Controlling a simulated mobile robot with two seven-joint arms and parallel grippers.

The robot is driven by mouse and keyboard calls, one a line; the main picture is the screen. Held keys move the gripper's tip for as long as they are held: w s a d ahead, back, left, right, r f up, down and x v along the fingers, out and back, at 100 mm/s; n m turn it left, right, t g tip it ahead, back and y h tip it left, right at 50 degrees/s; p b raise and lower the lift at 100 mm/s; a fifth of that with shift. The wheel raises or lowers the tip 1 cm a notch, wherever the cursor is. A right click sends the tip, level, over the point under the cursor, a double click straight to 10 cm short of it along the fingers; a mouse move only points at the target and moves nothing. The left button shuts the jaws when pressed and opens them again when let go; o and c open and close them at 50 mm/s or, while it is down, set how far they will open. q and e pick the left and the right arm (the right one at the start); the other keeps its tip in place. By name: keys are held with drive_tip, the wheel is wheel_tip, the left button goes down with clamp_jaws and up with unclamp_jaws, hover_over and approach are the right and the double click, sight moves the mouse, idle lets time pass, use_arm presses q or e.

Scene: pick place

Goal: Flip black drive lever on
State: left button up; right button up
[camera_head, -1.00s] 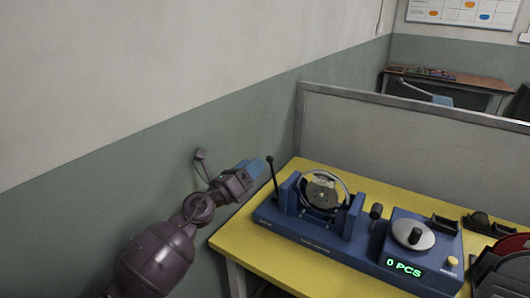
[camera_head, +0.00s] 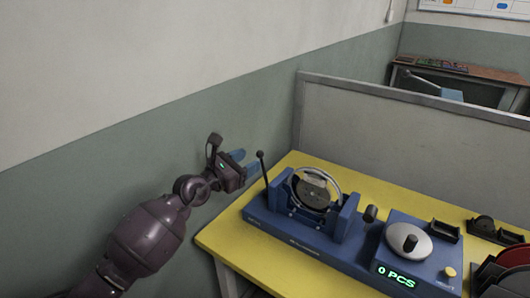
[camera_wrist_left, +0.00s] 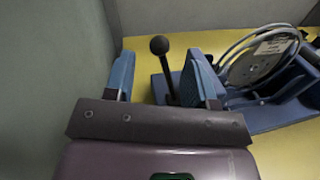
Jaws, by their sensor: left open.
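The black drive lever (camera_head: 263,167) stands up at the left end of the blue machine (camera_head: 292,240), with a round black knob on top. It leans slightly to the left in the head view. My left gripper (camera_head: 246,163) is open, just left of the lever and apart from it in the head view. In the left wrist view the lever (camera_wrist_left: 165,70) shows beyond and between the two blue fingers of the gripper (camera_wrist_left: 163,78), nearer the right finger. Whether a finger touches it I cannot tell. The right gripper is not in view.
The machine stands on a yellow table (camera_head: 235,257) and carries a ring-shaped part (camera_head: 317,190), a grey dial (camera_head: 408,240) and a display reading 0 PCS (camera_head: 396,276). A grey partition (camera_head: 400,145) stands behind, and a wall is close on the left.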

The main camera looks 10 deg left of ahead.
sight(261, 156)
use_arm(q)
drive_tip(key=b+x, duration=0.1)
drive_tip(key=x, duration=0.4)
drive_tip(key=shift+w+d+f, duration=0.1)
drive_tip(key=shift+w+f, duration=0.05)
drive_tip(key=shift+w, duration=0.05)
drive_tip(key=shift+x, duration=0.95)
drive_tip(key=shift+c, duration=0.2)
